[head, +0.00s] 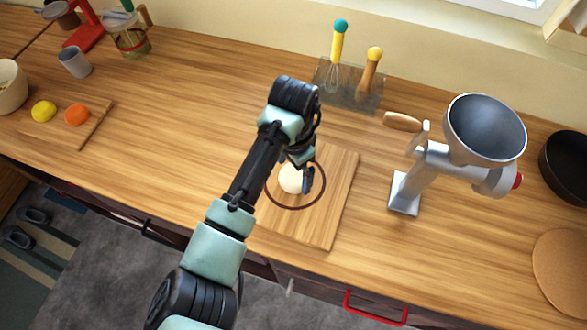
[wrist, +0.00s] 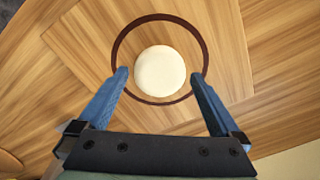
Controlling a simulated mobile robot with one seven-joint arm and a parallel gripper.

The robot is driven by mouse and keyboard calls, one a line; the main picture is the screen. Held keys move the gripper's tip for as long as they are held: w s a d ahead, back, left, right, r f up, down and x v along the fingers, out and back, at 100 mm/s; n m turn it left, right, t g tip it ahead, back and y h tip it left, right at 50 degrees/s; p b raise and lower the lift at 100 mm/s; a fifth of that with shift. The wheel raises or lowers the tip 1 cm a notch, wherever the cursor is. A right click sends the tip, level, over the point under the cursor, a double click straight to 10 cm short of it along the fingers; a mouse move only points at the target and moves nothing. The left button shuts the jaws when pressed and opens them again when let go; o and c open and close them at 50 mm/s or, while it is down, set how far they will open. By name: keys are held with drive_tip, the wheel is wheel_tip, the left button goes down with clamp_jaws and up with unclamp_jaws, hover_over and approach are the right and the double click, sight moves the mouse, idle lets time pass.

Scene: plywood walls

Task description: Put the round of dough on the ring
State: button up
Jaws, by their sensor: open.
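The round of dough (head: 290,179) is a pale cream disc. It lies on the board inside the dark brown ring (head: 296,207). In the wrist view the dough (wrist: 160,72) sits near the middle of the ring (wrist: 204,51), with bare wood showing between them, wider at the top than at the bottom. My gripper (head: 307,182) is over the board beside the dough. In the wrist view its two blue fingers (wrist: 163,78) are apart, one to each side of the dough, with visible gaps. The arm partly hides the ring in the head view.
The wooden board (head: 322,222) lies on the counter. A grey grinder with a funnel (head: 415,183) stands to its right. A rack with a whisk and a brush (head: 347,90) is behind. Another board with yellow and orange items (head: 88,125) is far left.

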wheel_tip(320, 180, up, 11)
drive_tip(key=shift+r, duration=0.2)
drive_tip(key=w+d+r+n+t+h, duration=0.1)
drive_tip(key=w+d+r+t+h, duration=0.1)
drive_tip(key=w+d+r+t, duration=0.4)
drive_tip(key=w+d+r+t+h, duration=0.2)
drive_tip(key=w+d+r, duration=0.15)
drive_tip(key=r, duration=0.45)
wheel_tip(320, 180, up, 30)
drive_tip(key=f+n+t+h, duration=0.1)
drive_tip(key=n+t, duration=0.4)
drive_tip(key=t, duration=0.9)
hover_over(294, 180)
drive_tip(key=w+d, duration=0.3)
drive_tip(key=d, duration=0.4)
drive_tip(key=s+a+r+n+t+y, duration=0.4)
drive_tip(key=s+a+r, duration=0.3)
drive_tip(key=s, duration=0.3)
drive_tip(key=shift+r+n+t+y, duration=0.45)
drive_tip(key=shift+r+t, duration=0.25)
drive_tip(key=shift+r, duration=0.2)
